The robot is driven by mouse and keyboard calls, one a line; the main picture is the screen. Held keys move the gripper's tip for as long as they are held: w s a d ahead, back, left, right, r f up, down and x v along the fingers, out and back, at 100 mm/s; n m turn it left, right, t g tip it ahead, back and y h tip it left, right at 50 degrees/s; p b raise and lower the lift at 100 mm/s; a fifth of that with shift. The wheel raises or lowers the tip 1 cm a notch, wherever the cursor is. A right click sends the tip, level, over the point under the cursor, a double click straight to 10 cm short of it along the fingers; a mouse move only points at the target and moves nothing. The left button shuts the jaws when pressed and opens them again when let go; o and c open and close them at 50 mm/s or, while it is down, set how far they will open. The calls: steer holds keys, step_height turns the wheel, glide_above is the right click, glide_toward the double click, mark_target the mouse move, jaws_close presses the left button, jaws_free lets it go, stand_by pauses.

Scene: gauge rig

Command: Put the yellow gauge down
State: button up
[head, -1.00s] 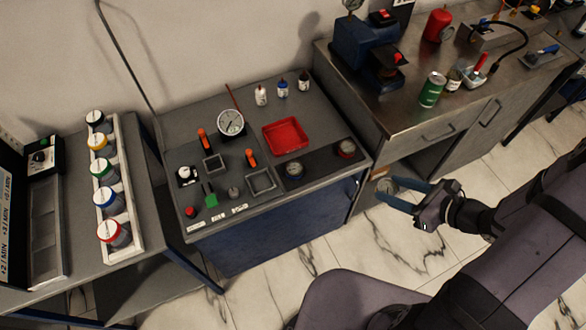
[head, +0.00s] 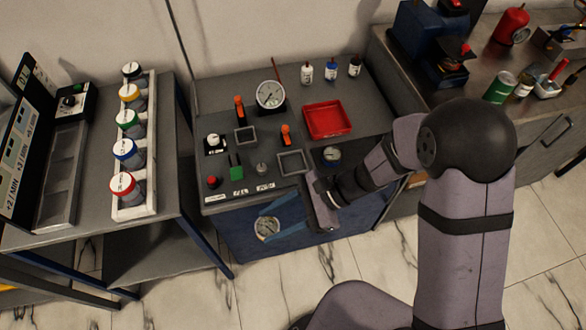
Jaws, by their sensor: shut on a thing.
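My gripper (head: 263,227), with blue fingers, is shut on a round gauge (head: 267,229) with a pale dial in the head view. The fingers hold it from two sides, and the dial faces the camera. I cannot make out yellow on this gauge. It appears in front of the grey bench's (head: 330,83) front edge, against the blue cabinet face; its height is unclear. On the bench are two empty square frames, one nearer the back (head: 245,135) and one nearer the front (head: 291,162). A smaller gauge (head: 331,155) sits at the bench's right, beside my arm.
A large dial gauge (head: 270,94), orange-handled tools (head: 239,109), a red tray (head: 327,121) and small bottles (head: 331,70) stand on the bench. A rack (head: 150,147) of colour-banded jars is at left. My arm covers the bench's front right corner.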

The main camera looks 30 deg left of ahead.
steer(key=s+d+f+n+g+h+b, duration=0.25)
steer(key=s+f+n+h+b, duration=0.35)
steer(key=s+n+h, duration=0.8)
steer(key=w+a+r+n+t+h, duration=0.1)
steer(key=w+n+t+h, duration=0.1)
steer(key=w+n+t, duration=0.75)
steer(key=w+a+r+n+t+h, duration=0.1)
steer(key=w+a+n+t+h, duration=0.1)
steer(key=w+n+t, duration=0.65)
steer(key=w+a+r+n+t+y, duration=0.1)
steer(key=w+a+r+n+y, duration=0.2)
steer(key=w+r+n+y, duration=0.1)
steer(key=w+a+r+n+t+y, duration=0.2)
steer(key=w+r+n+y, duration=0.3)
steer(key=w+n, duration=0.4)
steer(key=shift+w+a+r+y+p, duration=0.3)
steer(key=shift+w+a+r, duration=0.15)
steer(key=shift+w+a, duration=0.45)
